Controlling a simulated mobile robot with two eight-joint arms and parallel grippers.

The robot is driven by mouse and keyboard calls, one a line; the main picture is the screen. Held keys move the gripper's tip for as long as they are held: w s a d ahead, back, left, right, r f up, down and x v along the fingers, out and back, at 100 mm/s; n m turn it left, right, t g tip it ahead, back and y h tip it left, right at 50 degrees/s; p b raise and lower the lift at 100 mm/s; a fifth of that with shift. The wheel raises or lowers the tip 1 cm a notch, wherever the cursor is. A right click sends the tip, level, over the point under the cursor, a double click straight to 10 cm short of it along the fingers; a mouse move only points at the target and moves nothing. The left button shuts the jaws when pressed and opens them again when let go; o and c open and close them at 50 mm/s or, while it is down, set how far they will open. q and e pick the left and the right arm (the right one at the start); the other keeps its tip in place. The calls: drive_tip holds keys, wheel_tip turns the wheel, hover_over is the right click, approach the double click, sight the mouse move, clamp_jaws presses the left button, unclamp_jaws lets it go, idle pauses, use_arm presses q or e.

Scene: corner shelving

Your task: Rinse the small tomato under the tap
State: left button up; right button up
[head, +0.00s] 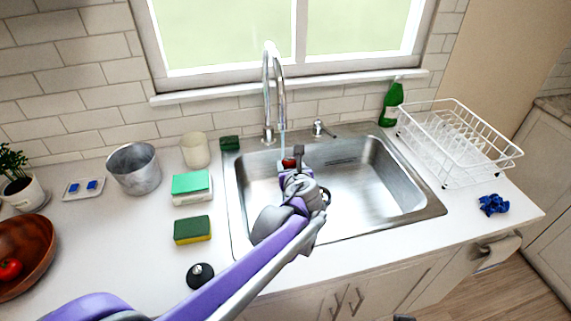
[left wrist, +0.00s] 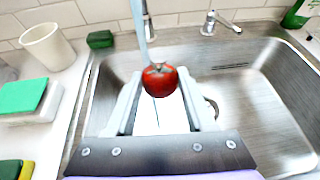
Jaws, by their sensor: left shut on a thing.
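My left gripper (head: 291,166) reaches over the sink (head: 371,190) and is shut on a small red tomato (left wrist: 159,80). In the head view the tomato (head: 288,163) shows only as a bit of red past the gripper. The tap (head: 268,90) is a tall curved silver spout at the back of the sink. A pale stream of water (left wrist: 137,30) comes down from it and meets the top of the tomato in the left wrist view. Another tomato (head: 10,268) lies in a brown wooden bowl (head: 33,240) at the left. My right gripper is not seen.
A metal pot (head: 134,169), a cream cup (head: 195,150), sponges (head: 192,230) and a black round stopper (head: 200,275) stand left of the sink. A green bottle (head: 391,103), a white dish rack (head: 460,150) and a crumpled blue cloth (head: 493,204) are at the right.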

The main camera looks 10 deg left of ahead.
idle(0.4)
use_arm(q)
drive_tip(key=shift+s+a, duration=0.1)
drive_tip(key=shift+a, duration=0.4)
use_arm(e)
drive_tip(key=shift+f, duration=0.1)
use_arm(q)
drive_tip(key=s+d, duration=0.1)
drive_tip(key=s, duration=0.7)
drive_tip(key=shift+d, duration=0.25)
drive_tip(key=shift+w, duration=0.1)
idle(1.1)
drive_tip(key=s+r+p, duration=0.3)
drive_tip(key=s+r, duration=0.1)
drive_tip(key=s, duration=0.1)
drive_tip(key=shift+d, duration=0.45)
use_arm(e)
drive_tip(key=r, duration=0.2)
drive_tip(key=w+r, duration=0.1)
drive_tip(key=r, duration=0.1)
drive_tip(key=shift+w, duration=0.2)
